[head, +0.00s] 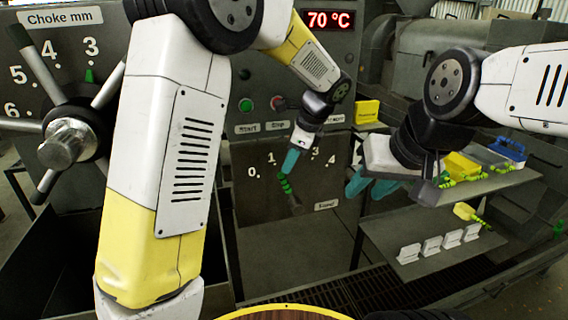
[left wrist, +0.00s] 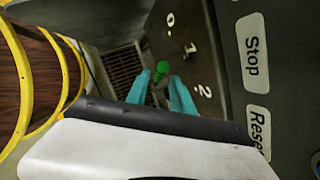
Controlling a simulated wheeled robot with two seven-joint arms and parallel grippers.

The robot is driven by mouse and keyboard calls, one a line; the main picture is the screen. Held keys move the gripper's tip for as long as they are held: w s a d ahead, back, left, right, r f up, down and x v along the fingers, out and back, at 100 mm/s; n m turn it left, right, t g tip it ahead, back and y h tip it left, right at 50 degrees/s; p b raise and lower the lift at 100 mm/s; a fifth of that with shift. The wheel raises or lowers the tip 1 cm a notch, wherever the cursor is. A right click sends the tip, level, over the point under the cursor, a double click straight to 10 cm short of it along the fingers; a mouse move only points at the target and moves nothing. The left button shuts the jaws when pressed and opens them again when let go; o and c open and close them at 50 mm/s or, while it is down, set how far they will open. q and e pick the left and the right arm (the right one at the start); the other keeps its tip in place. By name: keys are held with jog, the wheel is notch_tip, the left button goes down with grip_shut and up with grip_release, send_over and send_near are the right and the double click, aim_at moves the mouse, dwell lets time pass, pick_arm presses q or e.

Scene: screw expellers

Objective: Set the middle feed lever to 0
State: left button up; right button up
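The middle feed lever (head: 285,184) has a green knobbly handle and stands on a grey panel (head: 252,205) under an arc of numbers. In the head view it points up and slightly left, roughly between the 1 and the hidden 2. The 0 (head: 251,172) is to its left. My left gripper (head: 290,162) is at the handle's upper end. In the left wrist view my left gripper (left wrist: 160,88) is open, with the green lever knob (left wrist: 160,68) between or just beyond its teal fingertips; contact is unclear. My right gripper (head: 370,186) appears open and empty, right of the panel.
A choke wheel (head: 68,143) with spokes is at the left. Start and Stop buttons (head: 246,105) are above the lever panel. A shelf (head: 480,188) with yellow and blue items and a lower shelf with white cards (head: 408,254) stand at the right.

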aim_at(282, 176)
pick_arm(q)
jog(key=x, duration=0.8)
jog(key=shift+w+d+r, duration=0.1)
jog(key=shift+w+d, duration=0.05)
jog(key=shift+w, duration=0.1)
grip_shut()
dwell(1.1)
